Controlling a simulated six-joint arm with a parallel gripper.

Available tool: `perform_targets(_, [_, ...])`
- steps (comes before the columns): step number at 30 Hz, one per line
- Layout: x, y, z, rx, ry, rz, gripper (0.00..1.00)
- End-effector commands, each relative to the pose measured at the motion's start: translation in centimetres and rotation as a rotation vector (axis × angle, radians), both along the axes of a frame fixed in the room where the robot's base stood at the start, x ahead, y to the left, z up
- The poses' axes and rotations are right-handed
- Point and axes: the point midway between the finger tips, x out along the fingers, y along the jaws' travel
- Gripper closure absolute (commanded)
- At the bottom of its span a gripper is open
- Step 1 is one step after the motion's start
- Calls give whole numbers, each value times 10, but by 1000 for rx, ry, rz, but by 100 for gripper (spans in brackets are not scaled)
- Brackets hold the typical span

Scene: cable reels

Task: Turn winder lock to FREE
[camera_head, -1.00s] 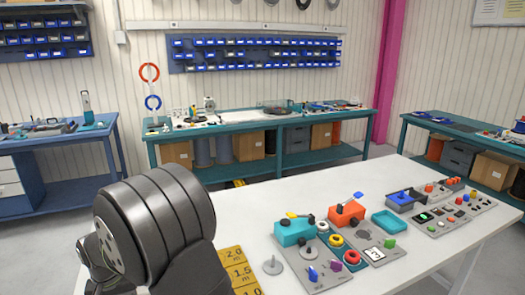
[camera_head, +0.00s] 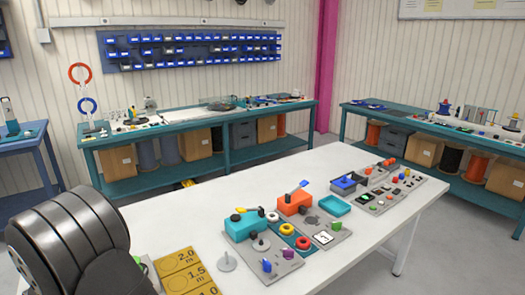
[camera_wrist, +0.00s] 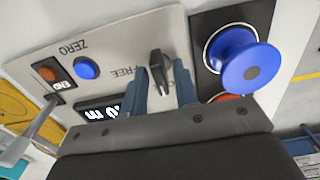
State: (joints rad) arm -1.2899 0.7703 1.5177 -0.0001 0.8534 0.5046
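The winder lock knob (camera_wrist: 158,65), a small black lever, stands on a light grey panel (camera_wrist: 125,35) in the wrist view. An upside-down FREE label is left of it; another label on its right is mostly hidden. My gripper (camera_wrist: 165,80) has its two blue-grey fingers spread, one on each side of the knob's near end. I see gaps beside the knob and cannot tell any contact. The knob points roughly up and down in the picture. The head view shows neither the gripper's fingers nor this knob.
In the wrist view, a blue spool-shaped knob (camera_wrist: 240,62) stands close right of the fingers. A blue button (camera_wrist: 85,68), an orange switch (camera_wrist: 48,73) and a display (camera_wrist: 98,110) are left. In the head view, several control boxes stand on the white table (camera_head: 330,175).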

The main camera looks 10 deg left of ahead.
Motion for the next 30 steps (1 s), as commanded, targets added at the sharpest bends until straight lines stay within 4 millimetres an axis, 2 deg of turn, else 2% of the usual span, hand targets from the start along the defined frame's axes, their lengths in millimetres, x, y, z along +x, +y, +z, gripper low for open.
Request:
perform_targets(1, [0,0,0,0,0,0,75])
perform_targets(5, [0,0,0,0,0,0,100])
perform_targets(10, [0,0,0,0,0,-8,100])
perform_targets(13, [0,0,0,0,0,-69,100])
perform_targets(30, [0,0,1,0,0,-709,100])
